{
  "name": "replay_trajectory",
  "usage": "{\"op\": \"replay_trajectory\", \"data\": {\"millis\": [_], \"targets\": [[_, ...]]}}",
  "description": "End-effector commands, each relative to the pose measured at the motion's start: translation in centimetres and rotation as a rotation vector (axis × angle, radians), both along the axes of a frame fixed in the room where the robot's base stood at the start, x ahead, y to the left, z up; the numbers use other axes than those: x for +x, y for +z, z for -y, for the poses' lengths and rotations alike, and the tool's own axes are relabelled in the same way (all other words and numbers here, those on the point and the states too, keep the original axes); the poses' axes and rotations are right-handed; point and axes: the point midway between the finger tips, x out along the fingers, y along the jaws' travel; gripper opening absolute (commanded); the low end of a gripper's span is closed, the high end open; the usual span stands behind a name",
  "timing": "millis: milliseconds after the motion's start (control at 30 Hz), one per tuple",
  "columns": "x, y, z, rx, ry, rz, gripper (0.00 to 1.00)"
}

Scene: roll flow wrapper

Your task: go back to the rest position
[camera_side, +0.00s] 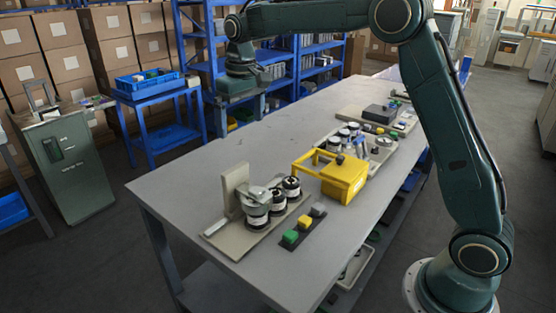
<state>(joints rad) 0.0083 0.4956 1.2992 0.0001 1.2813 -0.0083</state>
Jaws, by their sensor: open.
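My gripper (241,108) hangs pointing down over the far left edge of the grey table (180,190), at the end of my dark green arm. Its fingers are apart and nothing shows between them. In the picture it is above and clear of the things on the table.
A beige fixture (232,243) with black-and-white rolls stands at the table's near end. Beside it are a small button strip (305,232) and a yellow box (345,178). More trays and parts stand farther back. Blue shelves (285,70) stand behind. The table's left middle is clear.

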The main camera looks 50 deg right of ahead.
Motion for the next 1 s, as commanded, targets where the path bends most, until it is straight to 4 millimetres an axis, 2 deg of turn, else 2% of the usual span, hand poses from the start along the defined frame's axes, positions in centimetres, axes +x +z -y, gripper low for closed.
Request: {"op": "replay_trajectory", "data": {"millis": [33,200,500,767,1000], "targets": [[-1.1,1.0,0.0,0.0,0.0,0.015,1.0],[-4.5,3.4,-0.1,0.0,0.0,0.06,1.0],[-10.9,6.3,-0.2,-0.001,0.0,0.139,1.0],[-16.9,7.4,-0.3,-0.001,0.0,0.206,1.0],[-22.3,7.1,-0.4,0.0,0.0,0.268,1.0]]}}
